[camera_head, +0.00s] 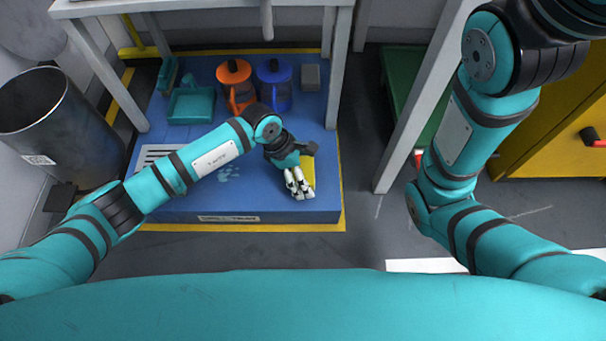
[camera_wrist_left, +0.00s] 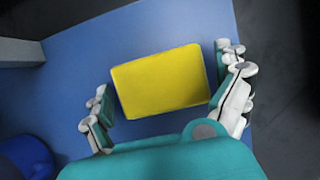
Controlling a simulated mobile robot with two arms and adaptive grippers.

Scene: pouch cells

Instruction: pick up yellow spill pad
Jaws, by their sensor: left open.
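The yellow spill pad (camera_head: 307,174) lies flat on the blue platform near its front right part, partly hidden by my left gripper in the head view. In the left wrist view the pad (camera_wrist_left: 161,81) is a yellow rectangle, slightly turned. My left gripper (camera_head: 299,189) is over the pad. In the left wrist view its fingers (camera_wrist_left: 168,92) are open, one to each side of the pad, with a gap on the left and a smaller one on the right. My right arm shows at the right of the head view, but its gripper is out of view.
The blue platform (camera_head: 222,193) also holds an orange jug (camera_head: 235,85), a blue jug (camera_head: 273,85), a teal dustpan (camera_head: 191,104) and a grey block (camera_head: 310,77) at the back. Table legs (camera_head: 338,65) rise nearby. A dark bin (camera_head: 60,125) stands left.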

